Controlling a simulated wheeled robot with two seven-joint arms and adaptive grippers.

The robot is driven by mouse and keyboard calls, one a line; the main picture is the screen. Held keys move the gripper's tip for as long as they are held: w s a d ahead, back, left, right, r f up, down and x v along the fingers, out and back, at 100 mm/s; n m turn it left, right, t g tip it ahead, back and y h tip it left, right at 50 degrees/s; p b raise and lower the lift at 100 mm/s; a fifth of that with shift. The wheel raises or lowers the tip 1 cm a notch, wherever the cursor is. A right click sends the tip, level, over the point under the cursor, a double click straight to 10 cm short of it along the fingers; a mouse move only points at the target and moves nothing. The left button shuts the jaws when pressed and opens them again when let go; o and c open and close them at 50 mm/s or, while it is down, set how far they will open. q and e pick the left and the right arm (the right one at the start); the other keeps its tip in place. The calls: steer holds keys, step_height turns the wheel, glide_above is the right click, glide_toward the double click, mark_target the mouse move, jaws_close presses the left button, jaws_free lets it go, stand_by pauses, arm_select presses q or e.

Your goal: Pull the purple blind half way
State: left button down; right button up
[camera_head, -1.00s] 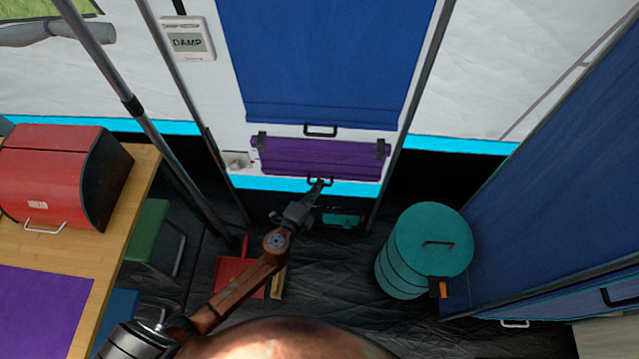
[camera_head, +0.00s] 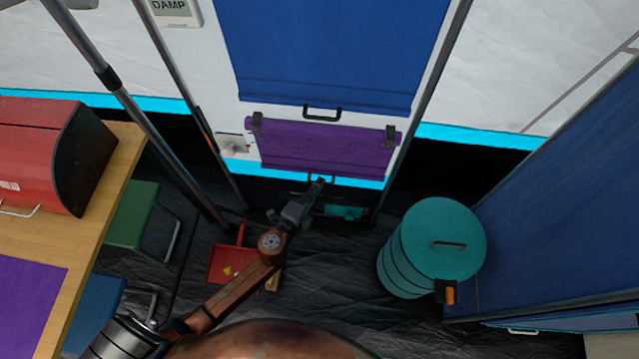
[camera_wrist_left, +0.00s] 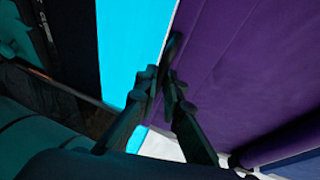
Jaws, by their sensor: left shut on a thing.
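The purple blind (camera_head: 322,150) hangs from a roller between two dark brackets, below the blue blind. Its fabric is partly drawn down, with its lower edge just above the cyan strip. My left gripper (camera_head: 318,187) is at the middle of that lower edge, shut on the dark handle of the purple blind. In the left wrist view, my left gripper's fingers (camera_wrist_left: 166,85) close together at the handle, beside the purple blind (camera_wrist_left: 235,65). The fingers hide much of the handle. My right gripper is in neither view.
A blue blind (camera_head: 325,50) with its own handle hangs above. A teal bin (camera_head: 432,255) stands at the right, by a blue panel. A red dustpan (camera_head: 226,265) lies on the floor. A wooden table (camera_head: 100,215) with a red box (camera_head: 35,155) is at the left.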

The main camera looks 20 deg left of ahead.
arm_select(q)
steer(key=shift+d, duration=0.1)
steer(key=c, duration=2)
jaws_free()
steer(key=shift+c, duration=0.2)
steer(key=v, duration=1.2)
